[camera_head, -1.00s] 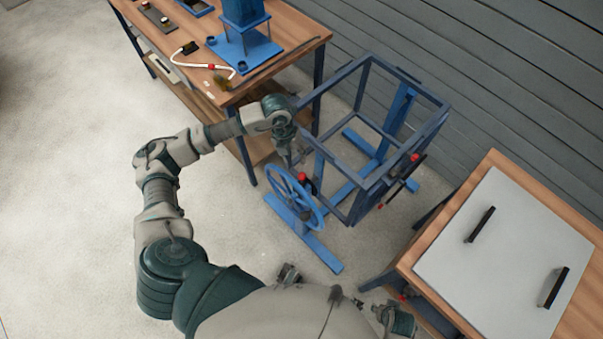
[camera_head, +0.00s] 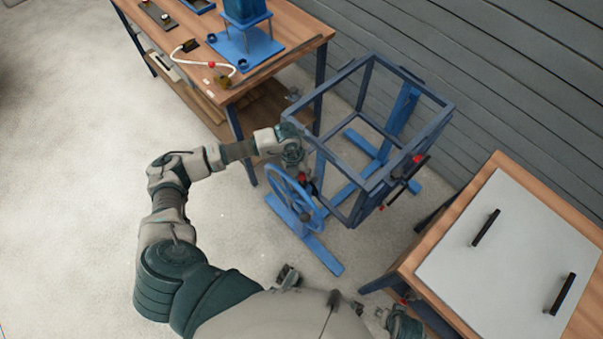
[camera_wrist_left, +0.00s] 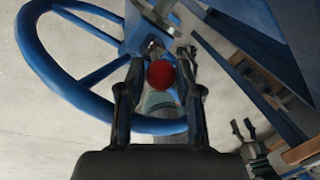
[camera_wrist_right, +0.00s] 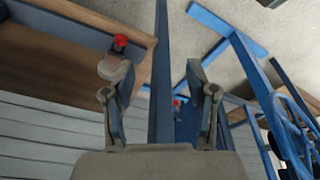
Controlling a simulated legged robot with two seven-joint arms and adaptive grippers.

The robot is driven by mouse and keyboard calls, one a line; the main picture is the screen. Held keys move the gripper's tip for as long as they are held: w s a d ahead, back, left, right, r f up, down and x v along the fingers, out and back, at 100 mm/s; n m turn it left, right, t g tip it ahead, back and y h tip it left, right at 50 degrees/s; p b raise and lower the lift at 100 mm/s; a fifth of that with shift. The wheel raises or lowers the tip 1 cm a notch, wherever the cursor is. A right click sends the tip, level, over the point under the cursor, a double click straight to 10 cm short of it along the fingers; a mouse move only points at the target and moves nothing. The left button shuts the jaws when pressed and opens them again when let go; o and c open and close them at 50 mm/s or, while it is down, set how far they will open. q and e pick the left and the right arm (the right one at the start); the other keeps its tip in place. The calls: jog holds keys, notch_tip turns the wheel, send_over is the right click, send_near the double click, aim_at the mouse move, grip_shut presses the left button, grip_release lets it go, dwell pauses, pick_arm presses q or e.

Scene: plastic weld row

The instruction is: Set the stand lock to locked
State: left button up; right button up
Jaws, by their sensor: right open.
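The stand is a blue floor frame (camera_head: 318,252) carrying a blue handwheel (camera_head: 275,190) and a dark blue open box frame (camera_head: 348,210). A red ball knob (camera_head: 304,177), which looks like the stand lock's handle, sits by the wheel hub. In the left wrist view the red knob (camera_wrist_left: 161,73) is on a short metal stem beside the wheel (camera_wrist_left: 45,60). My left gripper (camera_wrist_left: 158,80) is open, its fingers on either side of the knob with visible gaps. My right gripper (camera_wrist_right: 160,90) is open, with a dark blue bar in view between its fingers.
A wooden bench (camera_head: 285,45) with a blue fixture (camera_head: 245,50) stands behind the left arm. A second wooden table (camera_head: 430,255) with a grey panel (camera_head: 510,260) is at right. A red-handled clamp (camera_head: 418,160) sits on the frame's right side. Floor at left is clear.

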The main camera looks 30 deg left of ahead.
pick_arm(q)
grip_shut()
jog(key=shift+f, duration=0.25)
jog(key=shift+f+b, duration=0.35)
jog(key=shift+f, duration=0.6)
jog(key=shift+o, duration=1.1)
grip_release()
jog(key=shift+s, duration=0.1)
jog(key=shift+o, duration=0.8)
pick_arm(e)
jog(key=shift+v, duration=0.8)
pick_arm(q)
jog(key=shift+r, duration=0.1)
notch_tip(320, 180, up, 11)
jog(key=a, duration=0.2)
jog(key=shift+a+r, duration=0.15)
jog(key=shift+r, duration=0.05)
